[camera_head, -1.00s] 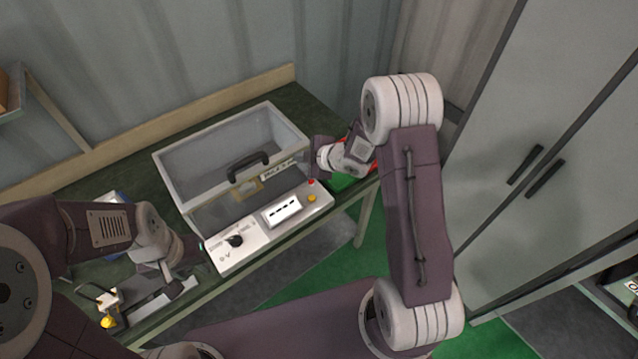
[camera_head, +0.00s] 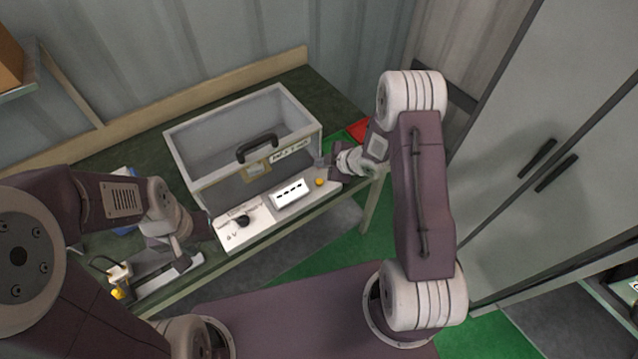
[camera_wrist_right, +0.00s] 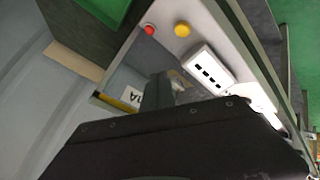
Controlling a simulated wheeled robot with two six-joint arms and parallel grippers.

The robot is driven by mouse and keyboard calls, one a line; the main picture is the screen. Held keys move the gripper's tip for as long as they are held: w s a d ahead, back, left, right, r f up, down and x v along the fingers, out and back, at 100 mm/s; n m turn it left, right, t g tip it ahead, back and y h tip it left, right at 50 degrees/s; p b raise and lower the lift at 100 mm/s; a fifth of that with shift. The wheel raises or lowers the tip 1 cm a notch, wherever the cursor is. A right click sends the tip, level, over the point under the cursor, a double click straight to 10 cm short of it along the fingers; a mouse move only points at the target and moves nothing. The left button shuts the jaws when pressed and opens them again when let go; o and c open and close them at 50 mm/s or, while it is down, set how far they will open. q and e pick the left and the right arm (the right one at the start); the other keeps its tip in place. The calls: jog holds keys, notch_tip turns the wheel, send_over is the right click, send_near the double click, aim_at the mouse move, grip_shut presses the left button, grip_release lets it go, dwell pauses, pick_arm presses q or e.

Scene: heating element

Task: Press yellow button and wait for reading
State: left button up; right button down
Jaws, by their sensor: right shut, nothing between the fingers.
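The yellow button (camera_head: 319,182) is on the right end of the white control panel (camera_head: 259,213), right of a display (camera_head: 289,193) showing dark dashes. The right wrist view also shows the yellow button (camera_wrist_right: 182,30), beside a red button (camera_wrist_right: 149,29). My right gripper (camera_head: 324,163) is shut and empty, just behind the yellow button at the panel's right end. It appears apart from the yellow button; its height above the panel is unclear. My left gripper (camera_head: 186,261) is at the left, past the panel's left end; its jaws are unclear.
A clear-walled box (camera_head: 190,128) with a dark handle (camera_head: 257,148) stands behind the panel. A black knob (camera_head: 241,220) is on the panel's left part. A small device with a yellow part (camera_head: 117,294) lies at the lower left. Grey cabinet doors (camera_head: 530,120) stand at the right.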

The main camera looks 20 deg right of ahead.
jog(key=b, duration=0.4)
send_over(322, 183)
notch_tip(322, 183, down, 6)
jog(key=shift+w+f, duration=0.1)
jog(key=shift+f+b, duration=0.45)
jog(key=shift+b, duration=0.1)
dwell(1.1)
jog(key=shift+f+b, duration=0.3)
jog(key=shift+f, duration=0.05)
jog(key=shift+f+b, duration=0.5)
dwell(0.5)
jog(key=shift+r, duration=0.1)
jog(key=shift+r+p, duration=0.75)
jog(key=shift+r, duration=0.05)
